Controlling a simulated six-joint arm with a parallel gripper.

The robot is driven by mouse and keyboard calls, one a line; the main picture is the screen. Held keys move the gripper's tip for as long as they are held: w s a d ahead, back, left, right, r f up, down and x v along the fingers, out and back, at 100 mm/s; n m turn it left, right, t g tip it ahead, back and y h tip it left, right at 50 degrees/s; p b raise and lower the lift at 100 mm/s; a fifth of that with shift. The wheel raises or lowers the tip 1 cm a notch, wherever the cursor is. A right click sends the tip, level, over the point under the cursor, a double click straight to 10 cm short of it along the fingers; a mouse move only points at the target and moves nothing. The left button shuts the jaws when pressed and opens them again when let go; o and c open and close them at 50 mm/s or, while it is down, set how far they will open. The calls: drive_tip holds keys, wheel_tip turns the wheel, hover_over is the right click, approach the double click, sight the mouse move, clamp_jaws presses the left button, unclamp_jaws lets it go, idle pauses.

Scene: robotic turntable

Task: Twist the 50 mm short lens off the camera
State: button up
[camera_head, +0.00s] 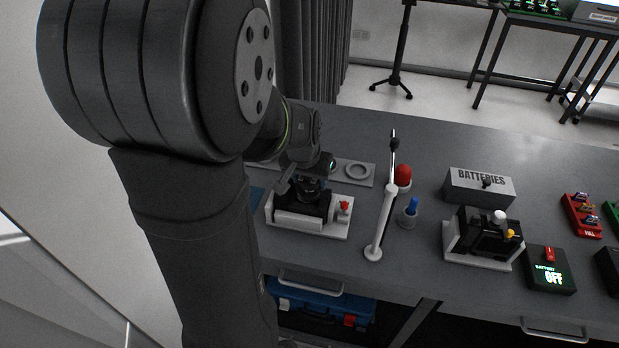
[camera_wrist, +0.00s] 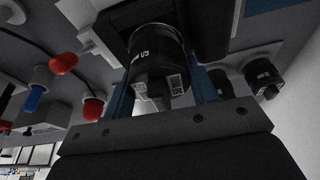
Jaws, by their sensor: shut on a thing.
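The camera (camera_head: 300,207) is a dark body on a white stand at the front left of the table, below my arm. In the wrist view the camera body (camera_wrist: 198,18) is a dark block behind the lens. The short lens (camera_wrist: 155,55) is a black cylinder with white markings that seem to read 50, and it sits against the body. My gripper (camera_wrist: 160,82) is shut on this lens, one blue-edged finger on each side. In the head view my gripper (camera_head: 310,182) is over the camera and mostly hides the lens.
A grey plate with a ring-shaped holder (camera_head: 357,171) lies behind the camera. A white post (camera_head: 380,225), a red knob (camera_head: 403,176) and a blue peg (camera_head: 410,208) stand to the right. Two other dark lenses (camera_wrist: 263,77) (camera_wrist: 222,84) show in the wrist view.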

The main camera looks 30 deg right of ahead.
drive_tip(key=shift+r, duration=0.2)
drive_tip(key=shift+r, duration=1.95)
drive_tip(key=shift+r, duration=0.15)
